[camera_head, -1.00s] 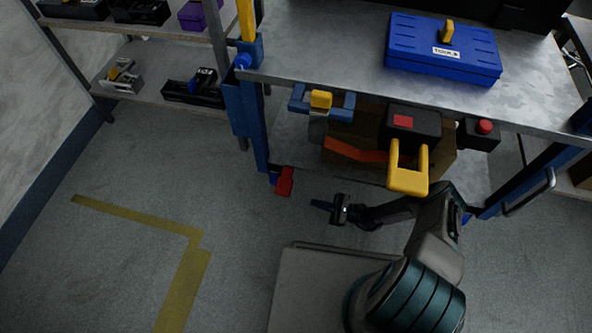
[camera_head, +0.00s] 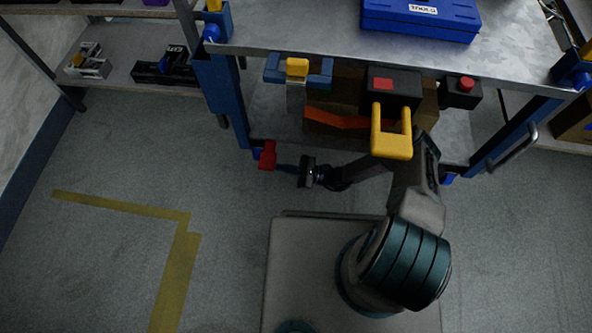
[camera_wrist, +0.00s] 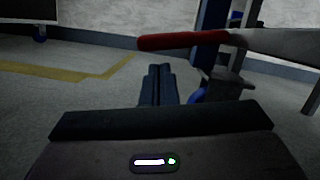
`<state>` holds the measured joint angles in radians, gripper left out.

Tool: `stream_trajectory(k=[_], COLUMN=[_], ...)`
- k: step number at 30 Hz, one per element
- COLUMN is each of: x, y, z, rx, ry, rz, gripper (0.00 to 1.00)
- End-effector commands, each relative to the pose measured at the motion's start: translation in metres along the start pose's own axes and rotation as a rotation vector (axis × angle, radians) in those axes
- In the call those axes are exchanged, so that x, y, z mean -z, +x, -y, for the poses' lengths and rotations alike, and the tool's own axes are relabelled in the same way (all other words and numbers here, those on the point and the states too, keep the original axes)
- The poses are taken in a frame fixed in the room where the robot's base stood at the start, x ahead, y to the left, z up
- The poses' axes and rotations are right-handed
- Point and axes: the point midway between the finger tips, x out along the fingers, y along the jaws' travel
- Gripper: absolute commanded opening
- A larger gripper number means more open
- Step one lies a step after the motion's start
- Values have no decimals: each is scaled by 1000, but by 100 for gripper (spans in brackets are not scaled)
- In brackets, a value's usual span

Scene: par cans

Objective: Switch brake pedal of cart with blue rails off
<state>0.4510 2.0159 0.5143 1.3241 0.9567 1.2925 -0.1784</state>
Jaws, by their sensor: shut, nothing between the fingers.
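The cart has blue rails (camera_head: 222,98) and a grey metal top. A red brake pedal (camera_head: 267,155) sits low at the foot of its near left post. In the wrist view the red pedal (camera_wrist: 178,41) juts left from a grey lever, above and beyond my fingers. My gripper (camera_head: 280,167) is shut and empty, close to the pedal's right and slightly below it in the head view. The shut fingers also show in the wrist view (camera_wrist: 159,80), pointing toward the space under the pedal. I cannot tell whether they touch it.
A blue toolbox (camera_head: 421,17) lies on the cart top. A yellow handle (camera_head: 391,145), a black box and a red button (camera_head: 466,84) are on the cart's near side, above my arm. Yellow tape (camera_head: 120,205) marks clear floor at left. A shelf (camera_head: 130,75) stands behind left.

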Motion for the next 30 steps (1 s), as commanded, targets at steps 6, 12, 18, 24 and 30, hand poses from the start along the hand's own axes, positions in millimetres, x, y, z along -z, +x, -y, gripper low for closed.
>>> stream_trajectory(k=[6, 12, 18, 24, 30], x=[1, 0, 0, -3, -5], y=[22, 26, 26, 27, 27], z=[0, 0, 0, -1, -1], rx=[0, 1, 1, 8, 15], ry=[-1, -1, -1, 30, 62], rz=[-1, -1, -1, 0, 0], gripper=[0, 0, 0, 0, 0])
